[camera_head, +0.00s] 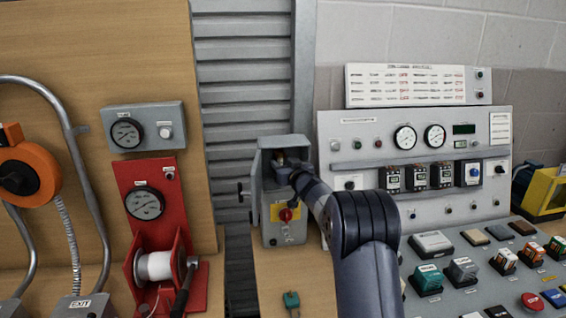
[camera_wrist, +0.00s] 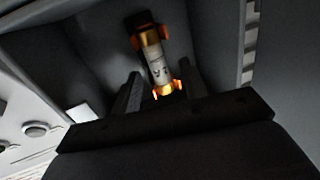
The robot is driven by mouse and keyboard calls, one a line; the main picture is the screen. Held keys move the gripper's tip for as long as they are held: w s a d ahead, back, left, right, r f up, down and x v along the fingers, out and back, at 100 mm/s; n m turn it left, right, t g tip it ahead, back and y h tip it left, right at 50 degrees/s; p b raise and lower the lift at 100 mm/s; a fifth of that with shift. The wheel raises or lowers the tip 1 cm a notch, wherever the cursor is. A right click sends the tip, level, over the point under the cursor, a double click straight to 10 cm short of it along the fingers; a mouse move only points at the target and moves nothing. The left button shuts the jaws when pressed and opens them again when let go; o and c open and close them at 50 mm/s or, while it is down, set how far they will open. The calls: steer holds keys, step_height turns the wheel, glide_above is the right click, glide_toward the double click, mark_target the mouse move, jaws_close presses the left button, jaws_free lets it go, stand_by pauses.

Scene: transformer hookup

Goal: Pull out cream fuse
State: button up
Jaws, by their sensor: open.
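The cream fuse (camera_wrist: 154,62) shows in the wrist view, a pale cylinder with copper-coloured end caps, tilted in the picture inside a dark grey box. My gripper (camera_wrist: 160,88) is open, with one finger on each side of the fuse's lower end; whether they touch it cannot be told. In the head view the grey fuse box (camera_head: 284,228) stands open at the top on the wooden bench, and my gripper (camera_head: 287,167) reaches into its upper opening. The fuse itself is largely hidden there by my arm.
A red and yellow rotary switch (camera_head: 286,214) sits on the box front below the opening. A red panel with a gauge and spool (camera_head: 153,265) stands to the left. A control console (camera_head: 420,150) with gauges and modules stands close on the right. A small green key-like piece (camera_head: 291,300) lies on the bench.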

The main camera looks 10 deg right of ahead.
jaws_close()
stand_by(0.8)
